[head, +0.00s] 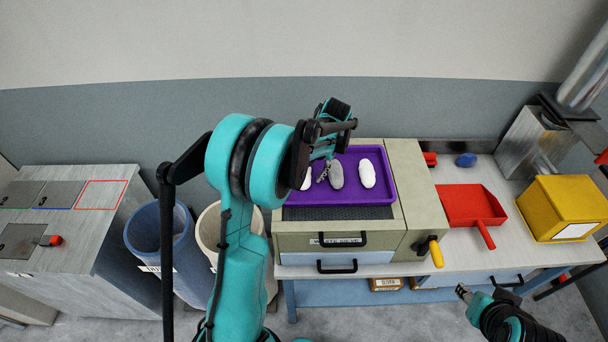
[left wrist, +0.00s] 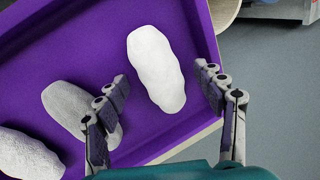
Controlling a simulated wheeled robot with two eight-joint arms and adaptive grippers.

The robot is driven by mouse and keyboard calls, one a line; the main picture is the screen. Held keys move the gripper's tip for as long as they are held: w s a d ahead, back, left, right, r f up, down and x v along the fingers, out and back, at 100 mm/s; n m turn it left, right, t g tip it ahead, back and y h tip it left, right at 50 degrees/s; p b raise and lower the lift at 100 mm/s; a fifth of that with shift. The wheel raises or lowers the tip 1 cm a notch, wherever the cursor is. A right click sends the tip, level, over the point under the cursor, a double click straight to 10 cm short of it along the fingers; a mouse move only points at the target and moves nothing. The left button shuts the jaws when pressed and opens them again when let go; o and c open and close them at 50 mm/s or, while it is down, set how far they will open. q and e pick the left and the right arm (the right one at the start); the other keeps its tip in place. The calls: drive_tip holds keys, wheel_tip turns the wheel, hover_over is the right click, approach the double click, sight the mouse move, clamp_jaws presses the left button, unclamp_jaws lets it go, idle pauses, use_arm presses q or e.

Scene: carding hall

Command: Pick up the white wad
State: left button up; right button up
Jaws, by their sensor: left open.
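A purple tray (head: 384,196) holds three wads in a row. A white wad (head: 306,183) lies at the left, partly hidden by my left gripper. A grey wad (head: 337,175) lies in the middle and another white wad (head: 367,173) at the right. My left gripper (head: 317,170) is open over the left part of the tray. In the left wrist view, the left white wad (left wrist: 156,70) shows between the spread fingers, with a gap on each side. The grey wad (left wrist: 78,108) lies beside and partly behind one finger. My right gripper (head: 463,291) is low at the right, its fingers unclear.
The tray sits on a beige machine (head: 300,240) with drawers. A red dustpan (head: 470,204), a blue lump (head: 466,160) and a yellow box (head: 562,208) stand to its right. A blue bin (head: 150,230) and a cream bin (head: 210,225) stand to its left.

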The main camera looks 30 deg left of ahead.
use_arm(q)
drive_tip(key=c, duration=1.3)
drive_tip(key=shift+o, duration=0.2)
drive_tip(key=shift+r, duration=0.1)
